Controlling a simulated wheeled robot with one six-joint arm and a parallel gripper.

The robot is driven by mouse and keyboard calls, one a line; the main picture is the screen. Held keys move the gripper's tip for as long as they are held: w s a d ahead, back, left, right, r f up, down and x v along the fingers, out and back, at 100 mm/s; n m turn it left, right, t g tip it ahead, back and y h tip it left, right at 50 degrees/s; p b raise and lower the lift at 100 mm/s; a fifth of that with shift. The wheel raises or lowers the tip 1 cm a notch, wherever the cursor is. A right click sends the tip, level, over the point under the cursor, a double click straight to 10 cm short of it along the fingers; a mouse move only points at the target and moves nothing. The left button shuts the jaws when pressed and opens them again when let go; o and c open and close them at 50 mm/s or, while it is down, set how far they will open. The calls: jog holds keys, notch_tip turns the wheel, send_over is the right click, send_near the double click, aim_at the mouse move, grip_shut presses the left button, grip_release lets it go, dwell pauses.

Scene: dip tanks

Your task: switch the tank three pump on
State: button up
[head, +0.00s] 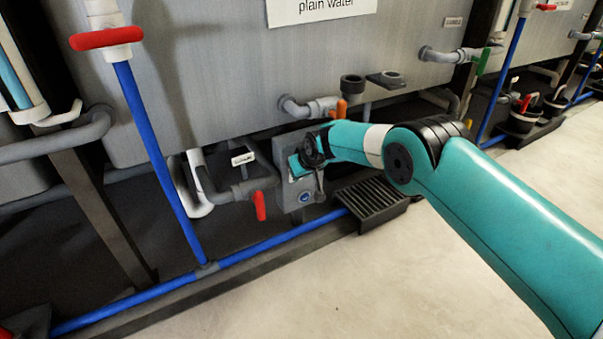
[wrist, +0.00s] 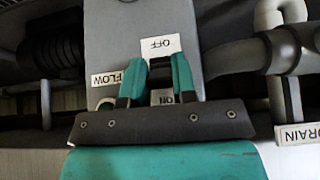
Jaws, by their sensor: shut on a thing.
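The grey pump box (head: 287,199) stands low under the tank marked "plain water" (head: 220,80). My gripper (head: 310,152) is at its upper front face in the head view. In the wrist view, the box face (wrist: 190,20) carries an OFF label (wrist: 160,44) beyond my fingers and an ON label (wrist: 166,97) near the finger bases. My gripper (wrist: 158,72) is shut on a dark switch handle (wrist: 160,68) between its teal fingers. The fingers partly hide the handle, so I cannot tell its exact setting.
A DRAIN tag (wrist: 297,134) hangs by grey pipes at the right. In the head view, a red-handled valve (head: 260,205) is left of the box and a black grate (head: 372,203) right of it. Open floor (head: 440,280) lies in front.

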jog(key=o, duration=0.9)
jog(key=p+v, duration=0.8)
jog(key=v, duration=0.9)
jog(key=shift+s+d+r+p, duration=0.1)
jog(key=shift+d+r+p, duration=0.05)
jog(key=shift+p, duration=0.2)
